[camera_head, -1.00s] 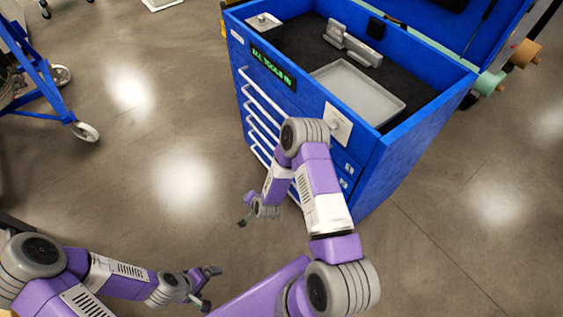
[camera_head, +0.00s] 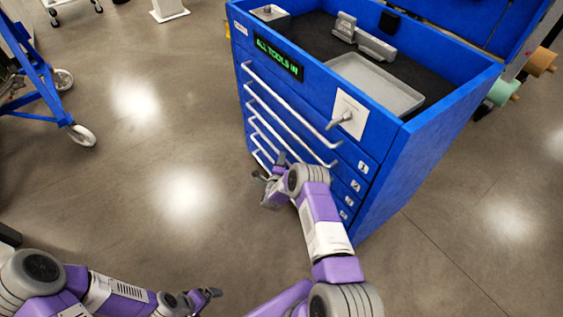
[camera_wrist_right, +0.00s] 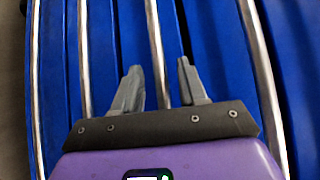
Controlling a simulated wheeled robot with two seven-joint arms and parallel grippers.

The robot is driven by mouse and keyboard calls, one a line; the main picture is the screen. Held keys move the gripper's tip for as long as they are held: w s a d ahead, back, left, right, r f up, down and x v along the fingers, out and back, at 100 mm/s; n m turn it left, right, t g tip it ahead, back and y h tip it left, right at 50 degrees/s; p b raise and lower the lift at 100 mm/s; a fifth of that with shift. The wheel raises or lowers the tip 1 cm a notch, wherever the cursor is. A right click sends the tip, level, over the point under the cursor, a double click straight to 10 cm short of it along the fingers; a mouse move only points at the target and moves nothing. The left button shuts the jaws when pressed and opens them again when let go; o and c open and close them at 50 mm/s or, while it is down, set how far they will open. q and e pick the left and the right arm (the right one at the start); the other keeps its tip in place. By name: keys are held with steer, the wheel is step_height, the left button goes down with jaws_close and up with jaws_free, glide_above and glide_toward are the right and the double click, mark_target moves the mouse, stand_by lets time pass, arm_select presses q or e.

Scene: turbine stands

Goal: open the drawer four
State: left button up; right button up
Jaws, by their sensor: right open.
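The blue tool cabinet (camera_head: 400,180) has a stack of drawers with long pale bar handles (camera_head: 290,130). All drawers look shut. Small number labels (camera_head: 363,167) run down the right side of the drawer fronts; my right arm hides part of the lower drawers. My right gripper (camera_head: 270,168) is at the lower drawer fronts. In the right wrist view the open gripper (camera_wrist_right: 160,80) faces the drawers, with one handle bar (camera_wrist_right: 156,45) running between its fingers. I cannot tell which numbered drawer that bar belongs to. My left gripper (camera_head: 208,298) is low, away from the cabinet.
The cabinet's open top holds a grey tray (camera_head: 375,85) and grey parts (camera_head: 362,38). A handle on a white plate (camera_head: 346,118) sticks out at upper right. A blue wheeled frame (camera_head: 45,90) stands at left. The floor between is clear.

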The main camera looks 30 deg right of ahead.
steer(key=shift+w+d+f, duration=0.1)
steer(key=shift+w+d, duration=0.35)
steer(key=shift+w, duration=0.05)
jaws_close()
